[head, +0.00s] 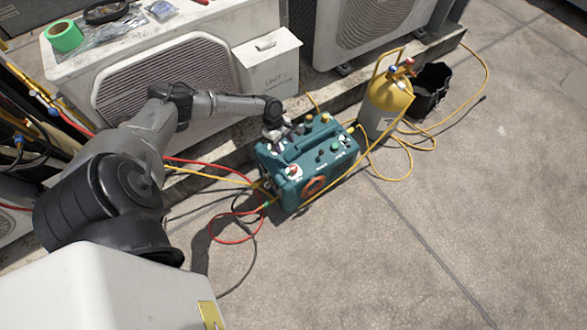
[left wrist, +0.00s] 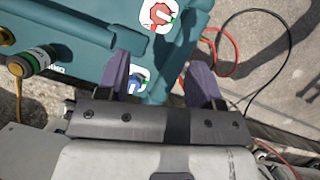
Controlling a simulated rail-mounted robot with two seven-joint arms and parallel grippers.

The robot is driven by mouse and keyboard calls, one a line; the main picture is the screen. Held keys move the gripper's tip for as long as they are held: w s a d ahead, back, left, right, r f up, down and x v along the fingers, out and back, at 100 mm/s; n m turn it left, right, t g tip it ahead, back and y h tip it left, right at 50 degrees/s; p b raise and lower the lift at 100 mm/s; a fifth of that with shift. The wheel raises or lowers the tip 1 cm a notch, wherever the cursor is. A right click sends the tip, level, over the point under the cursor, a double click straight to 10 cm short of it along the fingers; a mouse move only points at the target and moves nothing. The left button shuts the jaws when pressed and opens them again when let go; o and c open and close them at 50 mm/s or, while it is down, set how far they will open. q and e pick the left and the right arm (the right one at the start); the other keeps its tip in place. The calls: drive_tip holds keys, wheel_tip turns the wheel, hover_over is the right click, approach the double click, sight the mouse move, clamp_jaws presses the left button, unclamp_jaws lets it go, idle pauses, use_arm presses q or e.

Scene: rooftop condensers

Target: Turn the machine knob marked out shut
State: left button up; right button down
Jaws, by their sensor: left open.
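The teal machine (head: 312,183) stands on the ground, with several knobs and fittings on its top. My left gripper (head: 280,132) is over the machine's back left corner. In the left wrist view, its two purple fingers (left wrist: 160,66) are apart. A blue knob (left wrist: 137,80) on a white plate shows between them, close to the left finger; I cannot tell whether they touch. A red knob (left wrist: 159,15) on a white plate lies beyond the fingertips and also shows in the head view (head: 293,171). No knob marking is readable, so I cannot tell which is out. My right gripper is not in view.
A yellow-topped cylinder (head: 386,100) and a black bucket (head: 430,88) stand right of the machine. Red and yellow hoses (head: 235,238) run around it. Condenser units (head: 165,75) line the back. The concrete in front and to the right is clear.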

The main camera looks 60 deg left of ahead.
sight(294, 168)
use_arm(q)
drive_tip(key=b+x, duration=0.6)
drive_tip(key=x, duration=0.5)
drive_tip(key=shift+d+f, duration=0.15)
drive_tip(key=shift+f, duration=0.1)
drive_tip(key=shift+b+x, duration=0.55)
drive_tip(key=shift+x, duration=0.25)
drive_tip(key=shift+w+r, duration=0.1)
